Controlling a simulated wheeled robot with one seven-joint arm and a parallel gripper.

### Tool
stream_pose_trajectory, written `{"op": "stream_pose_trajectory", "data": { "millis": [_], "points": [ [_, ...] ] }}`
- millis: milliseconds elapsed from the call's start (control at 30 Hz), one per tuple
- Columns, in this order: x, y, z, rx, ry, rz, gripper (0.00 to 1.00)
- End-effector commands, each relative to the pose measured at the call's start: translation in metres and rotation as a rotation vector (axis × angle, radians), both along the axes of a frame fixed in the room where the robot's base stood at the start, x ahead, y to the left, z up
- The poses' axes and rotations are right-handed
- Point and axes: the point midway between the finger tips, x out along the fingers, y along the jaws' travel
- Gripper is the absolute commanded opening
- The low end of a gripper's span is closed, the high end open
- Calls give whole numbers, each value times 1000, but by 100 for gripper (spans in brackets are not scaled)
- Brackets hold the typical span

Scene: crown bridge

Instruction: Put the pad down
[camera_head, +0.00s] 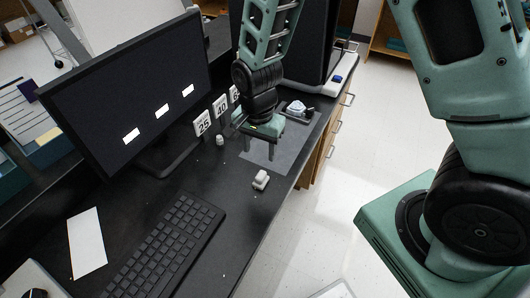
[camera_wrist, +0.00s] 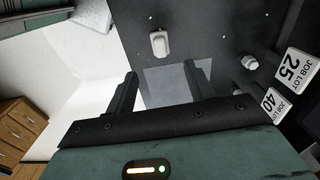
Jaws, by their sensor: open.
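A flat grey square (camera_head: 281,157), which may be the pad, lies on the black counter. It also shows between and beyond my fingers in the wrist view (camera_wrist: 168,88). My gripper (camera_head: 261,148) is over it, with its two dark fingers spread apart and nothing visible between them in the wrist view (camera_wrist: 160,74). A small white block (camera_head: 260,180) sits on the counter just off the square's near edge; it shows in the wrist view (camera_wrist: 159,44) too. No other pad-like thing is seen in my gripper.
A small white knob-like piece (camera_head: 220,140) stands left of the square. Number signs, one reading 25 (camera_head: 203,123), stand behind it. A monitor (camera_head: 130,90) and a keyboard (camera_head: 165,250) take up the left. A dark tray with a white item (camera_head: 297,108) lies beyond my gripper.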

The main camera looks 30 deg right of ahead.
Motion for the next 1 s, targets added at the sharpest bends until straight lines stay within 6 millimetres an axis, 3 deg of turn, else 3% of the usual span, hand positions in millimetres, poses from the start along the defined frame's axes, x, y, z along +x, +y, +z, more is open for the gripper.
{"op": "stream_pose_trajectory", "data": {
  "millis": [167, 300, 433, 633, 1000],
  "points": [
    [-40, 36, 56, 65, 0, 354, 54],
    [-96, 60, 107, 97, -12, 792, 54],
    [-146, 65, 138, 87, -27, 1162, 54],
    [-189, 60, 158, 48, -29, 1503, 54],
    [-197, 58, 160, 40, -26, 1568, 54]
  ]
}}
